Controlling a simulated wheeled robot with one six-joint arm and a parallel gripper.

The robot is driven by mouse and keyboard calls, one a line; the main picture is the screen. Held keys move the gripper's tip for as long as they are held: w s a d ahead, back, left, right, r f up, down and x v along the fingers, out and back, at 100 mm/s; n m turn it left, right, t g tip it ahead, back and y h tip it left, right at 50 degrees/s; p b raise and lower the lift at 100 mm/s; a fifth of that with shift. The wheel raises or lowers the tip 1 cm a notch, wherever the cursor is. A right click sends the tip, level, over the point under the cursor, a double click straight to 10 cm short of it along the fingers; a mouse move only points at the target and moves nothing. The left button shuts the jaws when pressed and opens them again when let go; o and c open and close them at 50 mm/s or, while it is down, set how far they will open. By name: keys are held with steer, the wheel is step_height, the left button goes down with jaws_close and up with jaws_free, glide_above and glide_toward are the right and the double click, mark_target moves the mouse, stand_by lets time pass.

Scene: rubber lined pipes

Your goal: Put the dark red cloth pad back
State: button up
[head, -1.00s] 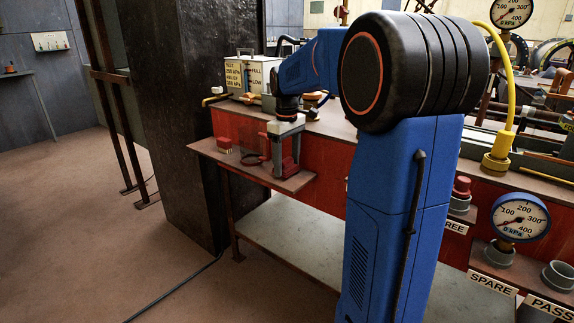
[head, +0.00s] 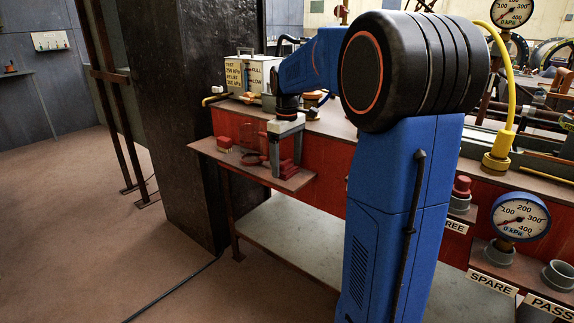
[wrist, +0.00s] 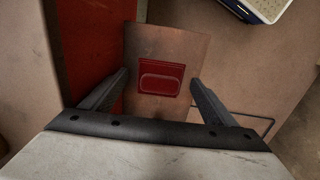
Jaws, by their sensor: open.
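The dark red cloth pad (wrist: 162,82) lies flat on a brown shelf in the wrist view, with a lighter rounded rectangle on its top. My gripper (wrist: 158,82) is open, with one black finger to each side of the pad and visible gaps between. In the head view my gripper (head: 287,160) points down over the right end of the small shelf (head: 208,149).
A labelled box (head: 250,74) stands on the bench behind. A dark pillar (head: 180,120) rises left of the shelf. Floor at the left is open.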

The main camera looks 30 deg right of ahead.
mark_target(287, 162)
step_height(287, 162, up, 11)
steer(key=shift+r, duration=0.15)
steer(key=s+a+f+m+t, duration=0.1)
steer(key=s+a+f, duration=0.1)
steer(key=s+a, duration=0.4)
steer(key=s+a+f+m+t, duration=0.1)
steer(key=s+a+f, duration=0.25)
steer(key=s, duration=0.55)
steer(key=s+a+f+m+t, duration=0.1)
steer(key=s+a+f, duration=0.2)
steer(key=s+f, duration=0.3)
steer(key=s+a+f+m+t, duration=0.1)
steer(key=s+a+f, duration=0.2)
steer(key=s+f, duration=0.3)
steer(key=shift+s+a+f+t, duration=0.2)
steer(key=shift+s+t, duration=0.2)
steer(key=shift+s, duration=1.15)
